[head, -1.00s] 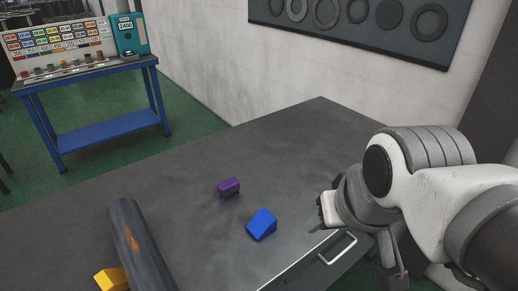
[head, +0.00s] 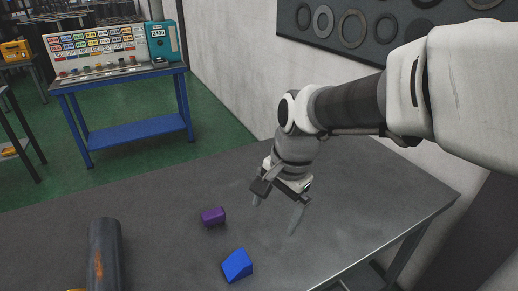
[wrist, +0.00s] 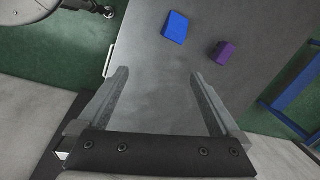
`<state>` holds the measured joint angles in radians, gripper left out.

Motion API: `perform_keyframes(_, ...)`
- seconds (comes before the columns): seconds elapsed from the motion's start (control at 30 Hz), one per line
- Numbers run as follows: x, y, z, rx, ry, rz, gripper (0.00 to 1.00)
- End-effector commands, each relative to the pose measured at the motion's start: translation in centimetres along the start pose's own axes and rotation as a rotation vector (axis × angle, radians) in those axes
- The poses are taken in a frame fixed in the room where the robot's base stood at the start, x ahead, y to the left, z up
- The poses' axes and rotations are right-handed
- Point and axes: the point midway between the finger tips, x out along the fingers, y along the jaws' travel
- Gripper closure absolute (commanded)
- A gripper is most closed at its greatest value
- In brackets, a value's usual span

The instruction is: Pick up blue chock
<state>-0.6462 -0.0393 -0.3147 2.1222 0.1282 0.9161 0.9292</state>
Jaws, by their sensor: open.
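The blue chock (head: 237,265) is a wedge-shaped block lying on the grey table near the lower middle of the head view. It also shows at the top of the wrist view (wrist: 175,27). My gripper (head: 274,215) is open and empty above the table, to the right of and farther back than the blue chock in the head view. In the wrist view the two fingers (wrist: 160,82) are spread wide, with bare tabletop between them. The blue chock lies beyond the fingertips, apart from them.
A small purple block (head: 213,217) lies close to the blue chock; it also shows in the wrist view (wrist: 222,52). A dark cylinder (head: 104,258) lies at the table's left. A yellow piece is barely visible beside it. The table (head: 380,205) is clear on the right.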

Motion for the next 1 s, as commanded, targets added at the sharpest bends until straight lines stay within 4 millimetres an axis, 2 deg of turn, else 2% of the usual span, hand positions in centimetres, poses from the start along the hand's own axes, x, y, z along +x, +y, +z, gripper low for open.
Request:
perform_keyframes(0.03, 1.1, -1.6, 0.7, 0.043, -0.011, 0.036, 0.0)
perform_keyframes(0.2, 4.5, -5.2, 2.5, 0.206, 0.001, 0.118, 0.0)
perform_keyframes(0.4, 7.0, -7.4, 4.1, 0.32, 0.039, 0.169, 0.0)
perform_keyframes(0.57, 8.5, -7.8, 4.5, 0.351, 0.051, 0.18, 0.0)
perform_keyframes(0.63, 9.6, -7.5, 4.5, 0.354, 0.052, 0.183, 0.0)
perform_keyframes(1.0, 17.4, -6.0, 4.2, 0.354, 0.051, 0.182, 0.0)
